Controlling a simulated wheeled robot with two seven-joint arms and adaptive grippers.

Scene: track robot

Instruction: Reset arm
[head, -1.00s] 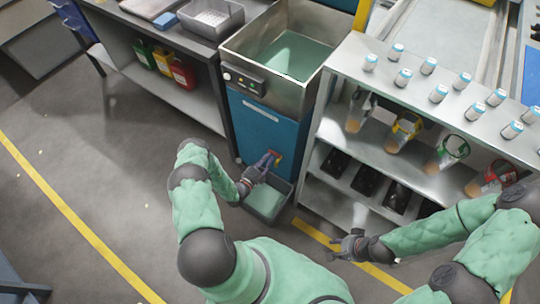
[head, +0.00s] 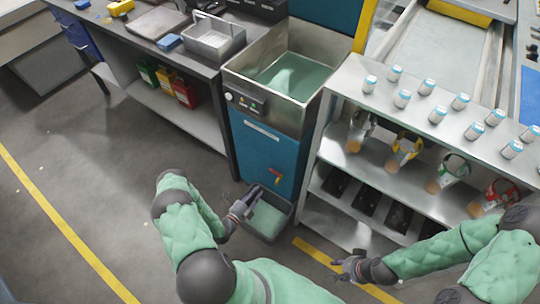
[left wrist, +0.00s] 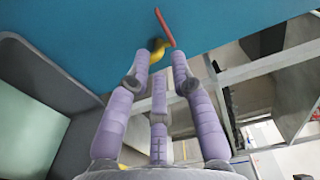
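My left gripper (head: 245,203) is open and empty in the head view, over the left rim of a grey bin (head: 268,221) of green liquid. It is below and left of a valve with a red lever (head: 276,180) and yellow body on the blue front of a sink cabinet. In the left wrist view, the gripper fingers (left wrist: 158,65) are spread, with the red lever (left wrist: 165,28) and yellow valve body (left wrist: 160,48) beyond their tips, apart from them. My right gripper (head: 343,268) looks open and empty, low in front of the shelf unit.
The metal sink (head: 318,45) with green liquid stands above the blue cabinet (head: 265,140). A workbench (head: 160,43) stands left. The floor at left (head: 90,160) is clear.

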